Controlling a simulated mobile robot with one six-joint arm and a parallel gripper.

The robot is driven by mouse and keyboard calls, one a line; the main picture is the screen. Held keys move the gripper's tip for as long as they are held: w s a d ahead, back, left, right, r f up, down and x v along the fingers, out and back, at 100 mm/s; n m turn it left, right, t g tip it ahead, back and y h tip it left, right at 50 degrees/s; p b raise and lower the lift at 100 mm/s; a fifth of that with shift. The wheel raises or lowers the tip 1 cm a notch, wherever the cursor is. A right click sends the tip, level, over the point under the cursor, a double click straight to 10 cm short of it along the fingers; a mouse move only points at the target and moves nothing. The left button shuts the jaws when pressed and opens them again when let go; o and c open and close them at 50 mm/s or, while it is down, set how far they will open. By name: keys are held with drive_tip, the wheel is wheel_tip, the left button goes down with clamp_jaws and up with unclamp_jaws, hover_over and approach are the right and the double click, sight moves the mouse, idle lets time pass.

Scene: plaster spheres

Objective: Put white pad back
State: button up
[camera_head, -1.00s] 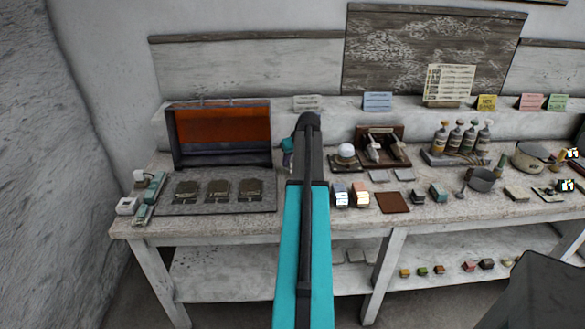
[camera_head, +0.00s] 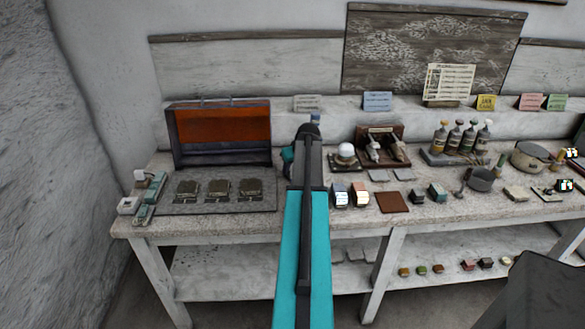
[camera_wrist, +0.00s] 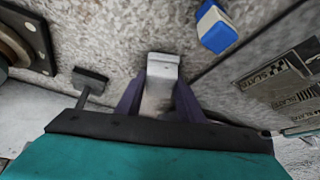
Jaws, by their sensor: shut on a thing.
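In the wrist view, my gripper (camera_wrist: 161,86) has its two purple fingers closed on a white block-shaped pad (camera_wrist: 163,68). The pad sticks out beyond the fingertips over the speckled tabletop; I cannot tell whether it touches the surface. A blue and white block (camera_wrist: 216,28) lies on the tabletop to the upper right, apart from the held pad. In the head view, my arm hides the gripper and the pad.
The slate board (camera_wrist: 285,80) with lettered pieces lies at the right in the wrist view. In the head view, an open case (camera_head: 220,157) stands left of my arm. The domed white piece (camera_head: 346,151) and two small blocks (camera_head: 350,195) stand right of it.

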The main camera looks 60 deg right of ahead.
drive_tip(key=shift+f, duration=0.15)
drive_tip(key=o, duration=1.1)
drive_tip(key=shift+r, duration=0.2)
drive_tip(key=b+v, duration=0.2)
drive_tip(key=v, duration=1)
